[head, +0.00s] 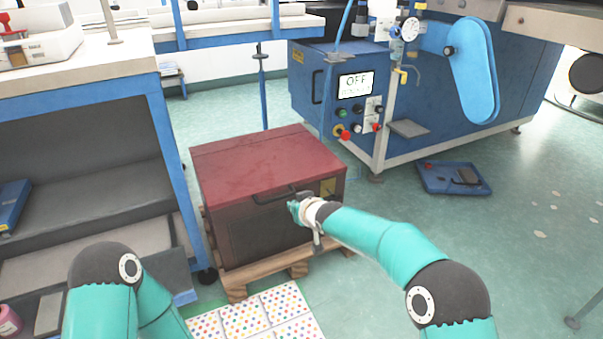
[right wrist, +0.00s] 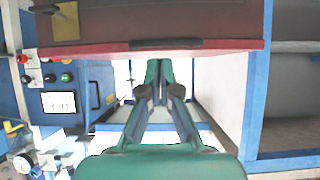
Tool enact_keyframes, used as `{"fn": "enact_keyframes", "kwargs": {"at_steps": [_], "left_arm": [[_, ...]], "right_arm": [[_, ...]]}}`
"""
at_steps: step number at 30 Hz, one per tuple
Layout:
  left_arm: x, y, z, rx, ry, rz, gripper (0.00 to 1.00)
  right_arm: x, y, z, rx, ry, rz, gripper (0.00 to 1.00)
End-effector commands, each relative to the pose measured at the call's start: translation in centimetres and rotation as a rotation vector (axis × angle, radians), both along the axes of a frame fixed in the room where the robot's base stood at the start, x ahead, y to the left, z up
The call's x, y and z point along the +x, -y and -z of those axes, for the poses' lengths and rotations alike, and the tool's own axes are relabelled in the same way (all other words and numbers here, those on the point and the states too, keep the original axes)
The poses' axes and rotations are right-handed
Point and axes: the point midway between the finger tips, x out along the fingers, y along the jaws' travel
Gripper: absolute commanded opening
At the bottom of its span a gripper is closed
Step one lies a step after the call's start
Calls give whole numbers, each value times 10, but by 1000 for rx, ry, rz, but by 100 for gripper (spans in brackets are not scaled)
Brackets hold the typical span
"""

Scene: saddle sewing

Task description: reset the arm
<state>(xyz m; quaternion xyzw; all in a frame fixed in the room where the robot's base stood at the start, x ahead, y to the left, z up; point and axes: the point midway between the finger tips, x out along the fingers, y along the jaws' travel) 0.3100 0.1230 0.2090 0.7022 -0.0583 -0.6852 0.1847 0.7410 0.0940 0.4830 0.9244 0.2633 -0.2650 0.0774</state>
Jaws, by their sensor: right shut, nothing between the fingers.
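My right arm reaches in from the right in the head view. Its gripper (head: 297,209) is in front of the red box (head: 250,158), close to the dark handle (head: 283,194) on its front. In the right wrist view, the fingers (right wrist: 158,72) are shut with nothing between them. Their tips appear just below the handle (right wrist: 166,44) in that picture; I cannot tell whether they touch it. My left arm shows at the lower left of the head view, but its gripper is out of sight.
The box stands on a wooden pallet (head: 236,283). A spotted mat (head: 246,316) lies in front. A blue-framed bench (head: 168,150) is at left. A blue tray (head: 437,184) lies on the open floor at right.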

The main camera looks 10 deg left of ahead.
Motion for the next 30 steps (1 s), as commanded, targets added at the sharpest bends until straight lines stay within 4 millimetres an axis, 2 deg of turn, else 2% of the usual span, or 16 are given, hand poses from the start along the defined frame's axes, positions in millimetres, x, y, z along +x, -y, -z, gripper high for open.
{"fn": "enact_keyframes", "kwargs": {"at_steps": [2,5,8,11,14,17,18,20,21,25,27,30], "left_arm": [[0,0,0,0,0,0,35],[0,0,-4,0,1,0,35],[0,0,-10,0,0,0,35],[0,0,-19,0,0,0,35],[0,0,-28,0,0,0,35],[0,0,-36,0,0,0,35],[0,0,-38,0,0,0,35],[0,0,-42,0,0,0,35],[0,0,-45,0,0,0,35],[0,0,-51,0,0,0,35],[0,0,-54,0,0,0,35],[0,0,-55,0,0,0,35]], "right_arm": [[0,-1,0,0,0,-2,0],[5,11,1,1,-6,14,0],[18,43,1,4,-17,61,0],[15,91,29,-9,-93,117,0],[-13,137,78,-9,-231,173,0],[-60,175,127,9,-381,227,0],[-82,187,145,20,-442,249,0],[-119,202,169,36,-531,282,0],[-146,209,182,49,-589,302,0],[-236,225,212,93,-771,365,0],[-279,228,220,110,-848,395,0],[-333,227,225,124,-942,428,0]]}}
